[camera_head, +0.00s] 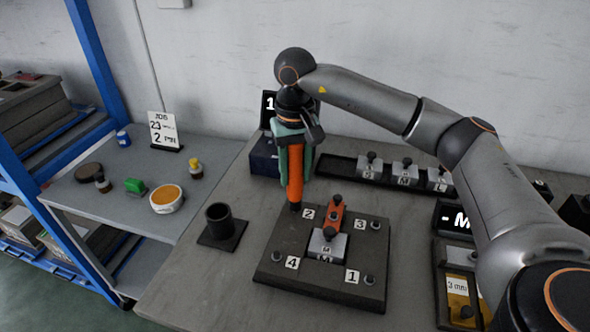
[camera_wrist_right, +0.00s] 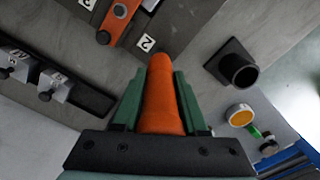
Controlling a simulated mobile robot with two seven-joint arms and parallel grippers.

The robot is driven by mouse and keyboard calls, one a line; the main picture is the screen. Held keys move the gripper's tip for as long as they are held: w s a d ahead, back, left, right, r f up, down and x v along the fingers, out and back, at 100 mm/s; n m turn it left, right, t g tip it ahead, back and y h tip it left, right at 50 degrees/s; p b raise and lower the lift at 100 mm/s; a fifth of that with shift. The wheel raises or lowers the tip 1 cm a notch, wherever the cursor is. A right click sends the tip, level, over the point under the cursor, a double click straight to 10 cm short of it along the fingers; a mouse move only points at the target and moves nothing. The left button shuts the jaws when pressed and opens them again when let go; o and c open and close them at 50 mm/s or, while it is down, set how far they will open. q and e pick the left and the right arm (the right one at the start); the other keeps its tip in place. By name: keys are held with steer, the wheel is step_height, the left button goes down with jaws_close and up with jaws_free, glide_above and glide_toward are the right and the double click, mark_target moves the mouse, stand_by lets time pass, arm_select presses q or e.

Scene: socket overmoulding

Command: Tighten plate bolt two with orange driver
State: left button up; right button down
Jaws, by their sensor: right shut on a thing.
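My right gripper (camera_head: 294,150) is shut on the orange driver (camera_head: 295,176), which it holds upright, pointing down. The driver also fills the middle of the right wrist view (camera_wrist_right: 160,95) between the green fingers. Its lower end is at the far left corner of the dark plate (camera_head: 275,262), beside the label 2 (camera_head: 308,213). The bolt there is hidden by the driver, and I cannot tell whether they touch. The other plate corners carry labels 3, 4 and 1 with bolts. A grey block marked M (camera_head: 327,246) with an orange bar (camera_head: 334,215) sits mid-plate. My left gripper is not in view.
A black cup holder (camera_head: 220,226) stands left of the plate. A rack with several marked blocks (camera_head: 404,172) lies behind at right. A side table at left holds a bowl (camera_head: 166,199) and a job card (camera_head: 163,131). Bare bench lies in front of the holder.

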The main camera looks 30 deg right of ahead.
mark_target(295, 154)
steer(key=shift+s+f+b, duration=0.1)
steer(key=shift+f+b, duration=0.2)
steer(key=shift+f, duration=0.3)
stand_by(1.3)
steer(key=shift+r, duration=0.15)
steer(key=shift+r+p, duration=2)
steer(key=shift+r, duration=0.55)
